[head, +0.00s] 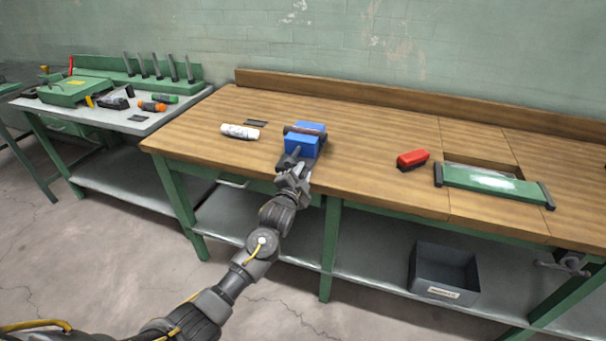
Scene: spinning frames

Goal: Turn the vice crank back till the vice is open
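The vice (301,143) is blue with dark metal parts and sits at the front edge of the wooden workbench. My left gripper (296,170) is at the front of the vice, right where the crank would be. The crank is mostly hidden by the gripper, and I cannot tell whether the fingers are closed on it. The gap between the vice jaws is too small in this view to judge. My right gripper is not in the head view.
A white cylinder (240,131) lies left of the vice. A red block-like object (412,159) and a green tray-like piece (492,184) lie to the right. A dark bin (443,273) stands on the lower shelf. A grey side table (125,118) holds tools.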

